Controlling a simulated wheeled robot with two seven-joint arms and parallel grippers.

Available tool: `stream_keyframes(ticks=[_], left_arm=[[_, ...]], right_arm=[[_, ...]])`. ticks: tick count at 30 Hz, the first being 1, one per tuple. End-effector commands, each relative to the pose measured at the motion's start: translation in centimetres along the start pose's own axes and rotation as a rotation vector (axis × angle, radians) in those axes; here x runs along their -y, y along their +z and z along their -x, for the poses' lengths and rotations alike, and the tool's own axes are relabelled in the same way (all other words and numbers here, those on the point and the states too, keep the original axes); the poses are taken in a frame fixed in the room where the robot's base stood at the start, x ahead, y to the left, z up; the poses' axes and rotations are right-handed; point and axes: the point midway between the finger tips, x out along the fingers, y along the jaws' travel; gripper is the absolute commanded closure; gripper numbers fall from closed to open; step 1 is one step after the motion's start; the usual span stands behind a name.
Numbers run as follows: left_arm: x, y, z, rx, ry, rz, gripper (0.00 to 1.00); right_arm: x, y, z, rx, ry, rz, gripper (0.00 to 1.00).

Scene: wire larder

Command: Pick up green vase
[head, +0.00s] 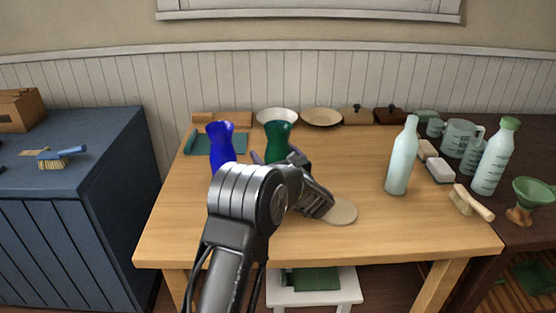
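The green vase (279,136) stands upright on the wooden table, left of the middle. Its lower part is hidden behind my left arm and hand. My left gripper (276,155) is at the vase, with a dark fingertip showing on each side of its lower body. The fingers look spread, and the left tip seems a little apart from the vase. Any contact is hidden by my wrist. My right gripper is out of view.
A blue vase (221,146) stands close on the left. A pale bottle (403,158) stands to the right, and a round beige disc (340,211) lies nearer. The table's front middle is clear.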

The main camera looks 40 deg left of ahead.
Motion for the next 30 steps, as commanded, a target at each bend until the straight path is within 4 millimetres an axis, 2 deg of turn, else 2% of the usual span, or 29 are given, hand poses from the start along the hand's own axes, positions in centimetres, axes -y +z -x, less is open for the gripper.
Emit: stream_keyframes(ticks=[16,30], left_arm=[[0.02,0.02,0.04,0.000,0.000,0.000,0.05],[0.02,0.02,0.04,0.001,0.000,0.000,0.42]], right_arm=[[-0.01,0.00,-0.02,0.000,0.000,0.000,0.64],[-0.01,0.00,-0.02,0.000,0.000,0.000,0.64]])
